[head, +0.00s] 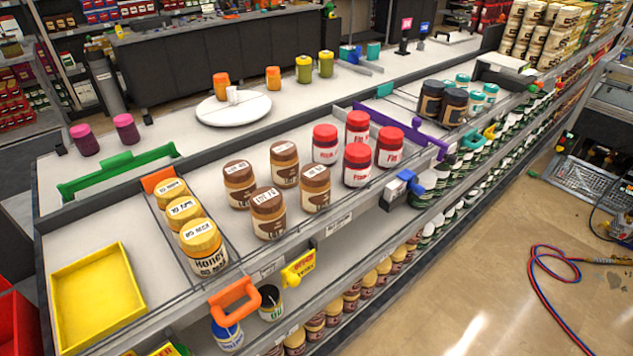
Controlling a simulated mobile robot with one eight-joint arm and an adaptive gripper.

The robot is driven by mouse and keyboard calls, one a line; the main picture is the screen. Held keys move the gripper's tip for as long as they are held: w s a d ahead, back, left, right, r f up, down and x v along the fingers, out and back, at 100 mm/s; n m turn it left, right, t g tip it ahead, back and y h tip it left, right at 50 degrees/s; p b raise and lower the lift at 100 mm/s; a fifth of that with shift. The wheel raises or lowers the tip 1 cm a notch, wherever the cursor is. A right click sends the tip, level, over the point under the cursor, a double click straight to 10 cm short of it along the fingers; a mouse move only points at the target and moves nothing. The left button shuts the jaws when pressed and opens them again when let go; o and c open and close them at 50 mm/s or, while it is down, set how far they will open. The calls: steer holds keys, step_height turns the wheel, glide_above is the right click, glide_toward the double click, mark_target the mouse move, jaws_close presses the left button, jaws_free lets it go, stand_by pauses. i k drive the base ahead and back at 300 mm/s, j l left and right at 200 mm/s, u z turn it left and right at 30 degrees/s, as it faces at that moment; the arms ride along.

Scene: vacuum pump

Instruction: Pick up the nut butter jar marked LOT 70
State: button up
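Several nut butter jars with brown lids and cream-and-brown labels stand upright in a group on the shelf top. One is at the left (239,185), one at the back (284,165), one at the front (268,214) and one at the right (315,188). Their lids carry small white labels with print too small to read, so I cannot tell which is LOT 70. My gripper is not in view.
Yellow-lidded honey jars (203,246) stand left of the group, and red-lidded jars (357,165) stand close at the right. Low dividers separate sections. A yellow tray (97,300) is at front left. A white round plate (233,109) lies behind.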

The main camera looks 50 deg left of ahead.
mark_target(268, 210)
steer(key=i+j+u, duration=0.1)
steer(key=i+u, duration=0.15)
steer(key=i, duration=0.45)
steer(key=i+u, duration=0.3)
steer(key=i, duration=0.45)
steer(key=i+l+u, duration=0.25)
steer(key=i, duration=0.45)
steer(key=z, duration=0.45)
steer(key=i+z, duration=0.1)
steer(key=z, duration=0.35)
steer(key=j+z, duration=0.1)
steer(key=z, duration=0.35)
steer(key=j+z, duration=0.1)
steer(key=z, duration=0.35)
steer(key=i+j+z, duration=0.1)
steer(key=z, duration=5.5)
steer(key=i+l+z, duration=0.1)
steer(key=z, duration=0.35)
steer(key=i+l+z, duration=0.1)
steer(key=z, duration=0.35)
steer(key=i+z, duration=0.15)
steer(key=z, duration=0.3)
steer(key=i, duration=0.1)
